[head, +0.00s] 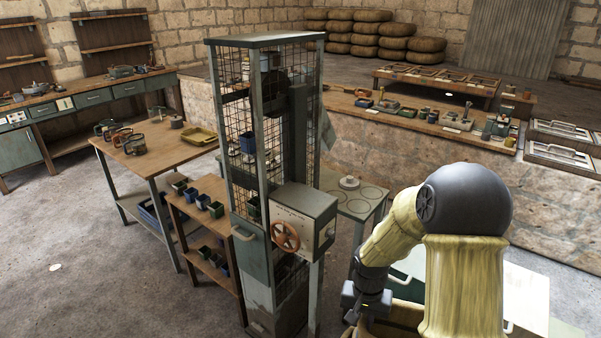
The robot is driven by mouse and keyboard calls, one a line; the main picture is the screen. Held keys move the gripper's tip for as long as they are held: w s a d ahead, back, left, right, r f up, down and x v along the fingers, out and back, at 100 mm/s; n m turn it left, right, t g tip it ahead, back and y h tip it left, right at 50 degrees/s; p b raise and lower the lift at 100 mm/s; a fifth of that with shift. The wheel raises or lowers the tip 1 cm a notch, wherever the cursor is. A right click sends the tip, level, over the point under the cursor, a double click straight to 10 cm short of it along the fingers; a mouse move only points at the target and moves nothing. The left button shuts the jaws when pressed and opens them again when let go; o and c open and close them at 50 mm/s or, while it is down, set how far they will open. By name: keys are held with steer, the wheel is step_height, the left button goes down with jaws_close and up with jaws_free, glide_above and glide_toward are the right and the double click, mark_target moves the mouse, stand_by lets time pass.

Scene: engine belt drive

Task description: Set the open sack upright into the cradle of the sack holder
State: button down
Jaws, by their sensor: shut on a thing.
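My gripper (358,304) is at the lower right, pointing down, dark with a small green light. It is shut at the rim of a tan, open-topped thing (398,316), which looks like the open sack. Only its upper part shows; the bottom edge of the picture and my arm hide the rest. I cannot make out the cradle of the sack holder for certain. A tall wire-mesh cage machine (240,120) stands left of my gripper, apart from it.
A control box with an orange handwheel (285,236) juts from the cage. A small table with a round-marked top (372,195) stands behind my gripper. A shelf with small bins (190,215) is left of the cage.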

steer(key=r+p, duration=0.1)
steer(key=r, duration=0.1)
steer(key=r+p, duration=0.2)
steer(key=r, duration=0.1)
steer(key=shift+w+r, duration=0.2)
steer(key=shift+r, duration=0.05)
steer(key=shift+f, duration=0.1)
stand_by(2.2)
